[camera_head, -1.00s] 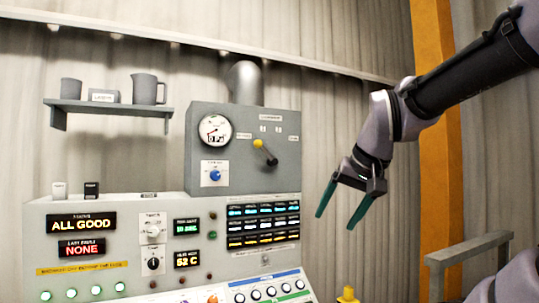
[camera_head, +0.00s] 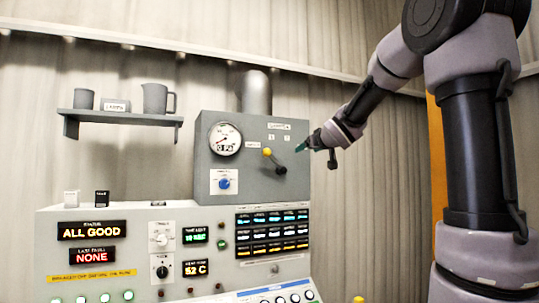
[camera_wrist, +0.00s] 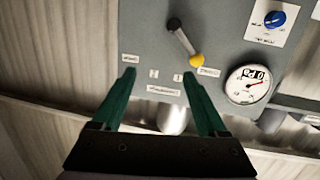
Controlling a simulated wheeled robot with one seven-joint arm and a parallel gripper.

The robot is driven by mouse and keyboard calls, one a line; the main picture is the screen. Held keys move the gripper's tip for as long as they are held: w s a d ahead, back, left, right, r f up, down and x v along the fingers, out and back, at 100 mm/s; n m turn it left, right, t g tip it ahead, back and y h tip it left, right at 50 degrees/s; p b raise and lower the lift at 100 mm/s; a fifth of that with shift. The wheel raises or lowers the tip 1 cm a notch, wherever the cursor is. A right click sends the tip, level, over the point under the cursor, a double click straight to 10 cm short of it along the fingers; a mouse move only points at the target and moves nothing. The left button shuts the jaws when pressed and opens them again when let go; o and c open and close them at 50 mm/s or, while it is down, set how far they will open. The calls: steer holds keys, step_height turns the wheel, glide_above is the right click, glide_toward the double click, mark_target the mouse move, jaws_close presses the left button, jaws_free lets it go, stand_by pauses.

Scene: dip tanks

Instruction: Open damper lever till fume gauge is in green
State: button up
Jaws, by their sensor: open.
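The damper lever (camera_head: 274,160) is on the front of a grey box, a dark arm with a yellow knob at its upper left end and a dark hub at its lower right. In the wrist view the lever (camera_wrist: 184,42) is beyond the fingertips, its yellow knob nearer to the right finger. My gripper (camera_head: 312,146) is at the right edge of the box, apart from the lever. Its green fingers (camera_wrist: 160,75) are open and empty.
A blue knob (camera_head: 224,184) sits below the gauge. A duct (camera_head: 255,92) rises from the box. A shelf (camera_head: 120,115) with a jug and cup is at the left. A control console (camera_head: 130,225) with displays stands below. The wall right of the box is clear.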

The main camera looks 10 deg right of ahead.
mark_target(269, 153)
steer(key=w+a+n+y, duration=0.2)
steer(key=w+a, duration=0.1)
steer(key=w, duration=0.2)
steer(key=w+a+n+y, duration=0.1)
steer(key=w+a+y, duration=0.1)
steer(key=w+a, duration=0.2)
steer(key=w+a+n+y, duration=0.2)
steer(key=w+a, duration=0.2)
steer(key=w, duration=0.4)
steer(key=shift+w+a+n, duration=0.15)
steer(key=shift+a+n, duration=0.1)
steer(key=shift+n, duration=0.05)
jaws_close()
steer(key=shift+f, duration=0.1)
stand_by(0.6)
